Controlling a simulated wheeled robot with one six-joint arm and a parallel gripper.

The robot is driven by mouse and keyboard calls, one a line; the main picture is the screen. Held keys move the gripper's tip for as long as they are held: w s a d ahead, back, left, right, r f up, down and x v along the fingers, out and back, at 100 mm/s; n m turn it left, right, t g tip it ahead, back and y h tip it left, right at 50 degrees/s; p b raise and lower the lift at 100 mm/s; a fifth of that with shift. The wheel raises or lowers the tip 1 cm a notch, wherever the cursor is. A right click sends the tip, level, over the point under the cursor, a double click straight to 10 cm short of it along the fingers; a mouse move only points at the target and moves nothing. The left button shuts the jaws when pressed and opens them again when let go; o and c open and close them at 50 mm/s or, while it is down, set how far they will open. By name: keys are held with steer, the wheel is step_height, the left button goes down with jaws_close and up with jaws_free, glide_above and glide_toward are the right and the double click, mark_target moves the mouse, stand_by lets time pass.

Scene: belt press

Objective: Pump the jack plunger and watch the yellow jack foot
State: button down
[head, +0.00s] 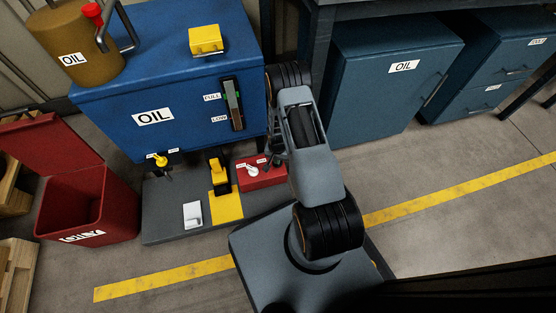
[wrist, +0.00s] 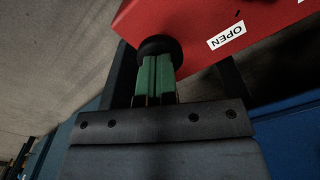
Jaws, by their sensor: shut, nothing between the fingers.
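My gripper (wrist: 158,72) is shut in the wrist view, its green fingers together with nothing between them. The fingertips are at the round black knob of the plunger (wrist: 160,47), overlapping it in the picture; I cannot tell whether they press on it. The red jack unit (wrist: 215,30) with an OPEN label is behind the knob. In the head view the red unit (head: 263,180) lies on the grey plate, with a white lever on top; my arm partly hides its plunger side. The yellow jack foot (head: 217,168) stands left of it, beside the blue oil tank.
The blue oil tank (head: 140,80) with a level gauge (head: 233,103) stands behind. A yellow tap (head: 160,160) is at its lower front. A white object (head: 192,214) lies on the grey plate. A red bin (head: 88,205) is at left, blue cabinets (head: 385,95) at right.

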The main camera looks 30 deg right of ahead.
steer(key=shift+r+p, duration=2)
steer(key=shift+r, duration=1.05)
steer(key=w+a+r+n+t+p, duration=0.1)
steer(key=a+r+n+t+p, duration=0.2)
steer(key=r+p, duration=2.5)
steer(key=s+a+r+n+p, duration=0.1)
steer(key=s+r, duration=0.4)
steer(key=r, duration=1)
steer(key=s+a+r+n+p, duration=0.2)
steer(key=s+r, duration=0.3)
steer(key=r, duration=1.1)
steer(key=s+a+r+n+p, duration=0.1)
steer(key=s+r, duration=0.5)
steer(key=r, duration=0.9)
steer(key=shift+a+r+n+t+p, duration=0.35)
steer(key=shift+a+n, duration=0.35)
steer(key=shift+a, duration=0.5)
